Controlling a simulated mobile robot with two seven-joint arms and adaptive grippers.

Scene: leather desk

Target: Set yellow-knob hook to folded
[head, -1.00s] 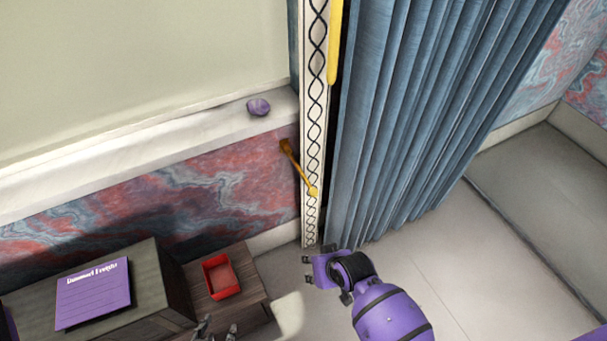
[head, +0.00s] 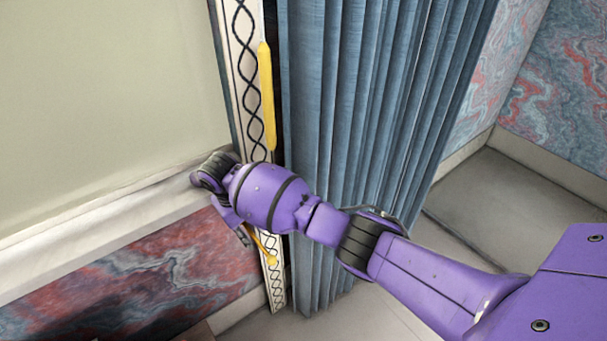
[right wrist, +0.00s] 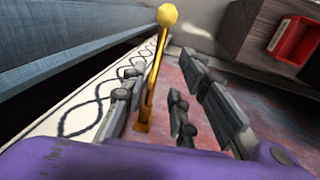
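The yellow-knob hook is a thin brass arm (head: 258,240) ending in a yellow knob (head: 272,260). It sticks out beside the patterned white strip, below the sill. In the right wrist view, my right gripper (right wrist: 160,80) is open, with grey fingers on both sides of the brass hook arm (right wrist: 151,85). The yellow knob (right wrist: 167,15) lies beyond the fingertips. I cannot tell whether a finger touches the hook. My left gripper is not in view.
A blue curtain (head: 350,110) hangs right of the patterned strip (head: 245,60). A long yellow bar (head: 266,95) runs along the strip above my wrist. The white sill (head: 110,205) is at the left. A red tray (right wrist: 297,42) sits on dark furniture (right wrist: 248,40).

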